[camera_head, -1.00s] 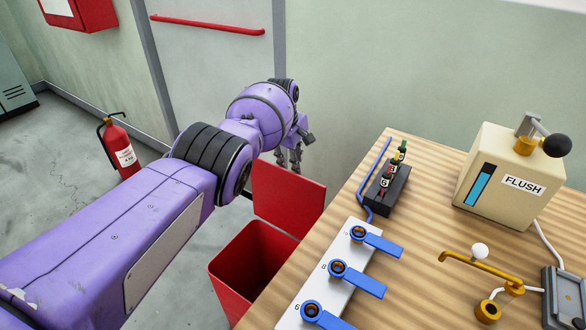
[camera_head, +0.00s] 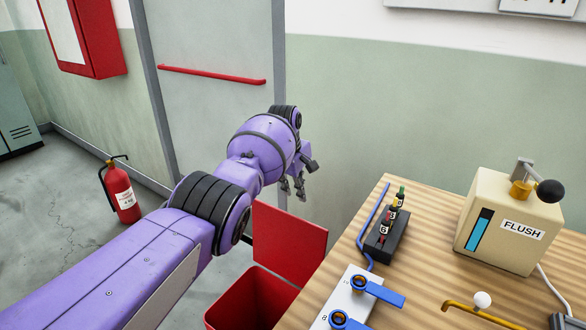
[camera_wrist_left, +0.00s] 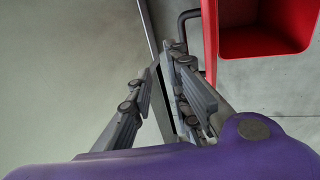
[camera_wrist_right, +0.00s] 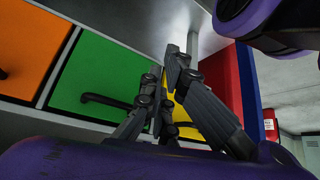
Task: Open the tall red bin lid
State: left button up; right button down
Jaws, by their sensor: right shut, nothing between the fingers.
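The tall red bin (camera_head: 258,302) stands on the floor against the left side of the wooden table, cut off by the picture's bottom edge. Its dark red inside shows, and its red lid (camera_head: 290,245) stands up at the back of the opening. My left gripper (camera_head: 293,190) is open and empty, above the raised lid and apart from it. In the left wrist view the fingers (camera_wrist_left: 158,85) are apart, with the bin's open mouth (camera_wrist_left: 265,42) at the upper right. My right gripper (camera_wrist_right: 172,75) shows only in its wrist view, shut and empty near coloured drawer fronts.
The wooden table (camera_head: 410,262) carries blue-handled valves (camera_head: 378,291), a black vial rack (camera_head: 386,240) and a cream FLUSH box (camera_head: 508,225). A fire extinguisher (camera_head: 122,192) stands on the left floor. A grey door with a red bar (camera_head: 212,74) is behind my left arm.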

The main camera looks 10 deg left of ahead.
pick_arm(q)
jog(key=v, duration=1)
jog(key=shift+s+r, duration=0.2)
jog(key=shift+r, duration=0.05)
